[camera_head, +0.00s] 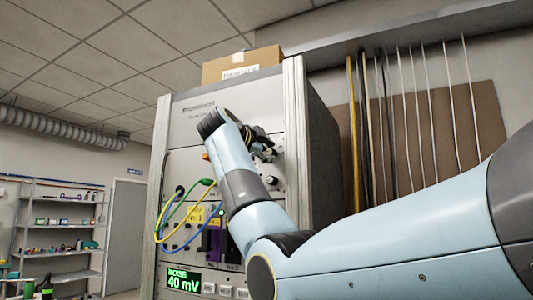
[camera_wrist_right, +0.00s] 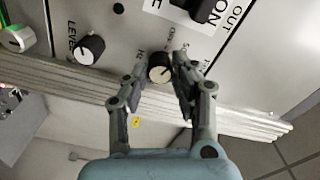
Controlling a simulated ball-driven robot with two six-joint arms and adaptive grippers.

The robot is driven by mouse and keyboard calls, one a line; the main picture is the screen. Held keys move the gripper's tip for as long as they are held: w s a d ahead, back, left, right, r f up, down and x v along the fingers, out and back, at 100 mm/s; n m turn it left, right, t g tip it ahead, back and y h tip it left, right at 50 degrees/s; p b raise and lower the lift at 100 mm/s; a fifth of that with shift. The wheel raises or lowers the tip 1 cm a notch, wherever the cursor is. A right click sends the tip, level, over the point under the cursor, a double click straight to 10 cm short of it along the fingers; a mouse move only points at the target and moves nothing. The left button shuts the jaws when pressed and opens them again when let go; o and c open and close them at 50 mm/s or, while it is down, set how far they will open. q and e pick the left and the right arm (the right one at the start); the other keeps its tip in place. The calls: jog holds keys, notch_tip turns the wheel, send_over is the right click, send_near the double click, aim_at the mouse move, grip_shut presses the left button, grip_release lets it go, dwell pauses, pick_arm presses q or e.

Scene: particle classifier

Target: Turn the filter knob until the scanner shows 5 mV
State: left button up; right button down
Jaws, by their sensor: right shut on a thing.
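My right gripper (camera_head: 264,149) is at the upper right of the tall classifier panel. In the right wrist view its fingers (camera_wrist_right: 159,75) stand on either side of a small dark knob with a light face (camera_wrist_right: 159,73), shut on it. Small lettering around this knob is too blurred to read fully. In the head view the gripper hides this knob. The scanner display (camera_head: 183,280) at the lower left of the panel reads 40 mV in green. My left gripper is not in view.
A black knob labelled LEVEL (camera_wrist_right: 90,49) is near the held knob. A black switch (camera_wrist_right: 195,8) marked ON is above it. Yellow, green and blue cables (camera_head: 160,229) loop from the panel's left side. A cardboard box (camera_head: 241,66) sits on top of the cabinet.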

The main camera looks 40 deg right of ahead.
jog(key=shift+m+b, duration=0.4)
jog(key=shift+m, duration=1.5)
jog(key=c, duration=1.1)
grip_release()
jog(key=shift+o, duration=0.2)
jog(key=shift+a, duration=0.15)
jog(key=v, duration=1.1)
jog(key=shift+s+a, duration=0.2)
jog(key=shift+a, duration=0.1)
